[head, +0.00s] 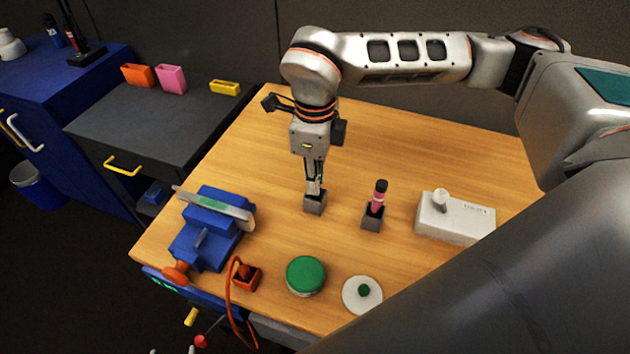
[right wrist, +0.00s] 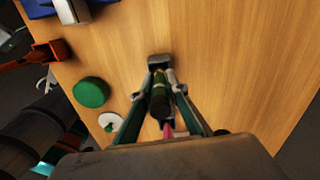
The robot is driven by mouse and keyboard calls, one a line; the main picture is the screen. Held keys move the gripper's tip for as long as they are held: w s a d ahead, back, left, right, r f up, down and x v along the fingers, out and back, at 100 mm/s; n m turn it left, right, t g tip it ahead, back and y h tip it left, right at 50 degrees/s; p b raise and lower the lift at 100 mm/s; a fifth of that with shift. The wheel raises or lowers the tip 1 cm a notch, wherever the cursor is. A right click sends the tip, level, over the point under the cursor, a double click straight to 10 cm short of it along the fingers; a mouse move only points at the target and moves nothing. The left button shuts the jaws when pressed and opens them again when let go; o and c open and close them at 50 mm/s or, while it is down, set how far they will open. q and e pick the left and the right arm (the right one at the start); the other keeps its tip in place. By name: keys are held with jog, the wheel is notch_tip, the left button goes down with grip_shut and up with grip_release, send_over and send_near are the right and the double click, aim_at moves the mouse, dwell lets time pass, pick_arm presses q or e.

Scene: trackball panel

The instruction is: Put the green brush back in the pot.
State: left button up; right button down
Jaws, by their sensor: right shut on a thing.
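My right gripper (head: 314,183) points straight down over the wooden table, its fingertips right at a small grey pot (head: 315,205). In the right wrist view the gripper (right wrist: 160,82) is shut on the green brush (right wrist: 160,103), a dark green handle between the fingers. The grey pot (right wrist: 159,60) shows just past the fingertips there. The brush's lower end is hidden, so I cannot tell how far it is in the pot. A second grey pot (head: 372,222) to the right holds a pink brush (head: 378,198) upright. My left gripper is not in view.
A blue vise (head: 203,240) stands at the left, with an orange socket and cable (head: 246,277) in front. A green-lidded jar (head: 306,274) and a white disc (head: 352,302) lie near the front. A white box (head: 455,221) stands right. The table behind the pots is clear.

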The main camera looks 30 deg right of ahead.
jog(key=shift+f, duration=0.6)
jog(key=shift+f, duration=0.1)
jog(key=c, duration=2)
grip_release()
notch_tip(320, 180, up, 12)
jog(key=shift+r+p, duration=0.1)
jog(key=shift+p, duration=0.3)
jog(key=shift+s+a, duration=0.1)
